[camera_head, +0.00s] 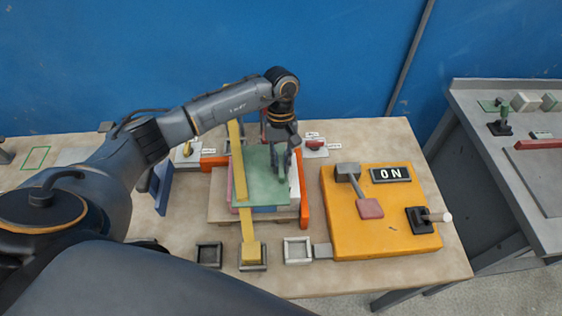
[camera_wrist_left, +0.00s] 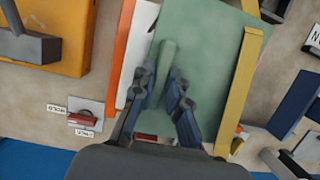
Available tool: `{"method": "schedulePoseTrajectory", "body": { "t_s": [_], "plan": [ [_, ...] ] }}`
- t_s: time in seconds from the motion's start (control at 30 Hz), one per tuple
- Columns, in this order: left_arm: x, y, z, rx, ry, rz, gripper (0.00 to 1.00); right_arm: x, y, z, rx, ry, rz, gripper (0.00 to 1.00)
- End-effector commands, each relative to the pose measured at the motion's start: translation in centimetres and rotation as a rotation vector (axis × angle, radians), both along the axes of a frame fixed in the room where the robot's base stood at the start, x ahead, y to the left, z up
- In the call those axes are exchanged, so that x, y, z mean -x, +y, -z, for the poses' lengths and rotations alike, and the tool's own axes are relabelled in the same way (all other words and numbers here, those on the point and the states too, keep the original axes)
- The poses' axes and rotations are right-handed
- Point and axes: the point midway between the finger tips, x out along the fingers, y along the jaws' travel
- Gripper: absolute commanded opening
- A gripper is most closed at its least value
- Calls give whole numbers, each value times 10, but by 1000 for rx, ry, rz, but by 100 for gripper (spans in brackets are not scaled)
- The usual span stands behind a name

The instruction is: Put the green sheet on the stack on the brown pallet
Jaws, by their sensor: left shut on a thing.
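The green sheet (camera_head: 262,182) is over the stack on the brown pallet (camera_head: 219,211) in the head view; whether it rests on the stack or hangs just above it I cannot tell. My left gripper (camera_head: 281,176) points down at the sheet's right part. In the left wrist view my left gripper (camera_wrist_left: 164,78) is shut on the raised green grip of the green sheet (camera_wrist_left: 203,60). Pink and blue edges of the stack (camera_head: 268,209) show below the sheet's front edge. A white edge (camera_head: 294,186) shows on its right. My right gripper is out of view.
An orange guide (camera_head: 304,200) stands right of the stack. A long yellow bar (camera_head: 237,160) runs along its left, down to a small square tray. An orange box (camera_head: 375,235) with a lever and an ON sign stands at right. Small trays (camera_head: 297,250) line the front.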

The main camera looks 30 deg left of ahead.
Motion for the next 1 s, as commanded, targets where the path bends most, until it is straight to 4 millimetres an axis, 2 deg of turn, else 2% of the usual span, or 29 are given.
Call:
{"method": "schedulePoseTrajectory", "body": {
  "t_s": [0.27, 0.3, 0.4, 0.77, 0.87, 1.0],
  "plan": [
    [0, 0, 5, -1, -1, 0, 0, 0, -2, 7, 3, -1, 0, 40],
    [0, 0, 4, 0, -1, 0, 23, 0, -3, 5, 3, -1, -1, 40],
    [0, 0, 4, 1, -1, 0, 41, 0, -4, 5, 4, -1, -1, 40],
    [-1, 1, 0, 0, -1, 0, 41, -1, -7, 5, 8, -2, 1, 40],
    [-5, 2, -12, 0, -2, 0, 41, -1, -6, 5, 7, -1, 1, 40],
    [-12, 6, -40, -1, -5, 0, 41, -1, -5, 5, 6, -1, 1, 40]
  ]
}}
